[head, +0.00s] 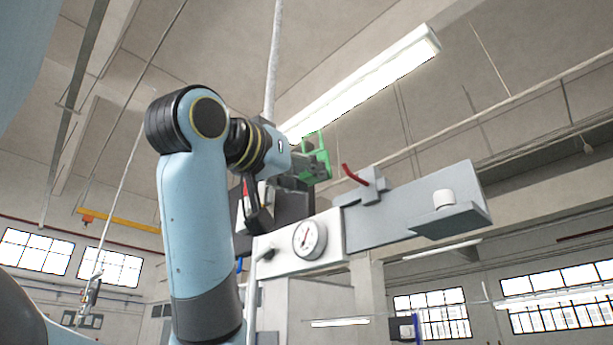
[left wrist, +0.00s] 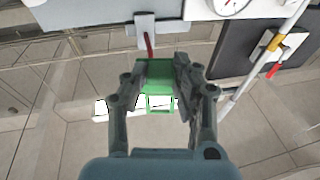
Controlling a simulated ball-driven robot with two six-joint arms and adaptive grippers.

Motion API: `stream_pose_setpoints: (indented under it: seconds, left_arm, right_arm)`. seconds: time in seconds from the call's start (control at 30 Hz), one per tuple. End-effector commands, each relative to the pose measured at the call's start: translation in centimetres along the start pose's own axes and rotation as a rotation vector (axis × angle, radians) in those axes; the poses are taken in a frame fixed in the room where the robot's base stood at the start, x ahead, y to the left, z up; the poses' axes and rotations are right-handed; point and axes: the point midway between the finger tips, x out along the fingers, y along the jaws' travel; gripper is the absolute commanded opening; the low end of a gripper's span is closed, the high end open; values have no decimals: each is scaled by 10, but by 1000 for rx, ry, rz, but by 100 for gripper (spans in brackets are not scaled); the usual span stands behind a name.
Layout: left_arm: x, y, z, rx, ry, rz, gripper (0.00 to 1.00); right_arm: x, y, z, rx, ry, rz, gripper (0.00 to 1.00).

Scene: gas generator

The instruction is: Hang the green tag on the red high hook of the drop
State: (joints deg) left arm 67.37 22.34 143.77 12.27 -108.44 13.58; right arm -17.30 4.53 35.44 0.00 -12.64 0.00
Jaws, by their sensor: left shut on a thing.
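The green tag (head: 316,160) is held in my left gripper (head: 303,172), high up to the left of the red hook (head: 354,175). The red hook juts from a small grey block on a grey plate. In the left wrist view the green tag (left wrist: 158,78) sits between the two fingers of my left gripper (left wrist: 160,80), with its open frame part showing below. The red hook (left wrist: 149,45) shows just above the tag there, close to its top edge; I cannot tell whether they touch. My right gripper is in neither view.
A white panel with a round gauge (head: 309,239) stands below my left gripper. A grey ledge (head: 450,219) with a white cylinder (head: 443,199) is to the right of the hook. A pale pole (head: 273,60) rises behind the arm. Air above the hook is free.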

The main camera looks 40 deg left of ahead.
Motion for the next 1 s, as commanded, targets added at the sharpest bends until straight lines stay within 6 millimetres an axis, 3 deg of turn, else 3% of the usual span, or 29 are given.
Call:
stream_pose_setpoints:
  seconds: [0.27,0.77,1.0]
  left_arm:
    - [15,4,6,9,-4,2,5]
    - [56,13,20,9,-4,1,5]
    - [76,17,24,9,-4,1,5]
  right_arm:
    - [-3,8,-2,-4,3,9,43]
    - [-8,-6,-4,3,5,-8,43]
    - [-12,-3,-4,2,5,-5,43]
